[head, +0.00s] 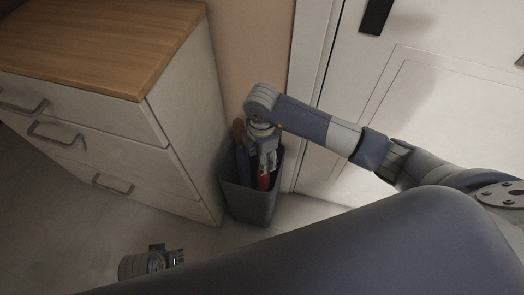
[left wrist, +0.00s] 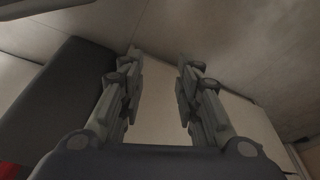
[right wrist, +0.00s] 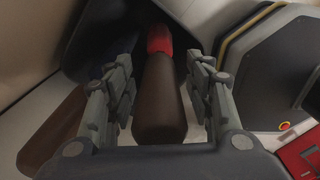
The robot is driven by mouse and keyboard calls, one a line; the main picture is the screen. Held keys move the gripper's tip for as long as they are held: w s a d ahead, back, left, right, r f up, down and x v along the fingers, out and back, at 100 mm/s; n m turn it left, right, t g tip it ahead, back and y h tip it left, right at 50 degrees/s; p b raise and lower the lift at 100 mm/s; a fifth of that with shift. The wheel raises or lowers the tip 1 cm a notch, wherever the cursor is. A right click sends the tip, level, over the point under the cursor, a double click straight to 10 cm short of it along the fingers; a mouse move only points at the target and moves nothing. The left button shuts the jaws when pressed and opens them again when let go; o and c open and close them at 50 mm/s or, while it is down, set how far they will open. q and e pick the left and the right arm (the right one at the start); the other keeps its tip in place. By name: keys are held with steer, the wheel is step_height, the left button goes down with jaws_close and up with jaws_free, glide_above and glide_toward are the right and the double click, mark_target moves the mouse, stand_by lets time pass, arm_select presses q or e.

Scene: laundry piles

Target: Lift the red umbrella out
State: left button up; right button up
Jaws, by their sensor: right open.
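The red umbrella (head: 264,181) stands in a dark grey bin (head: 249,205) between the cabinet and the white door. In the right wrist view its dark brown handle (right wrist: 159,105) points toward the camera, with the red part (right wrist: 159,40) beyond. My right gripper (head: 268,157) is over the bin. It is open, with a finger on each side of the handle (right wrist: 160,64); I cannot tell whether either touches. My left gripper (head: 176,257) is low over the floor, away from the bin. In the left wrist view it is open and empty (left wrist: 158,58).
A blue item (head: 243,164) with a brown handle (right wrist: 50,130) stands in the bin left of the umbrella. A white cabinet (head: 185,150) with a wooden top is close on the left. The white door (head: 440,110) is on the right. The floor (head: 70,225) at left is clear.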

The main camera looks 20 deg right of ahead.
steer(key=shift+f, duration=0.1)
jaws_close()
